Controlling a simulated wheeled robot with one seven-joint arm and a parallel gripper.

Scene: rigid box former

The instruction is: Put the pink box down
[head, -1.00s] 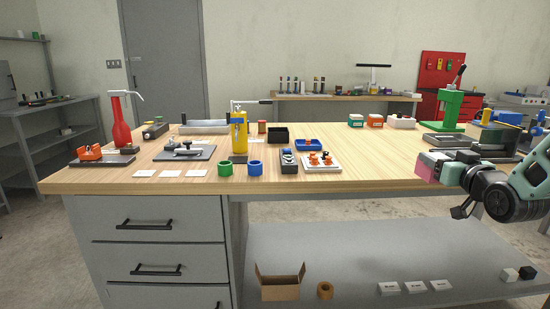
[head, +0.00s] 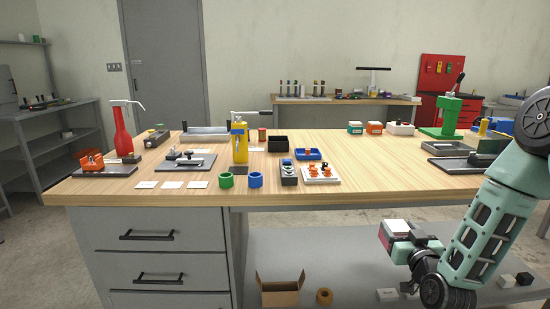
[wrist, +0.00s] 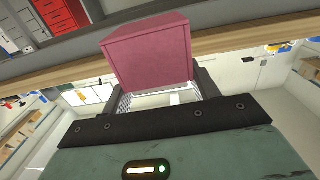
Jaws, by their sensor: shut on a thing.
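The pink box (wrist: 148,52) is between the two fingers of my gripper (wrist: 158,88) in the wrist view, where it fills the upper middle. In the head view my gripper (head: 404,240) is at the lower right, in front of the workbench (head: 400,183) and lower in the picture than its front edge. Only a small pink face of the box (head: 385,237) shows there, at the gripper's left end. The box is held in the air, touching nothing else that I can see. The gripper hides part of the box.
The right half of the benchtop has a wide bare area. Green and blue rings (head: 256,180), a white tray with orange parts (head: 321,175) and a green press (head: 446,115) stand on it. Below, the grey shelf holds an open carton (head: 278,293) and a tape roll (head: 324,296).

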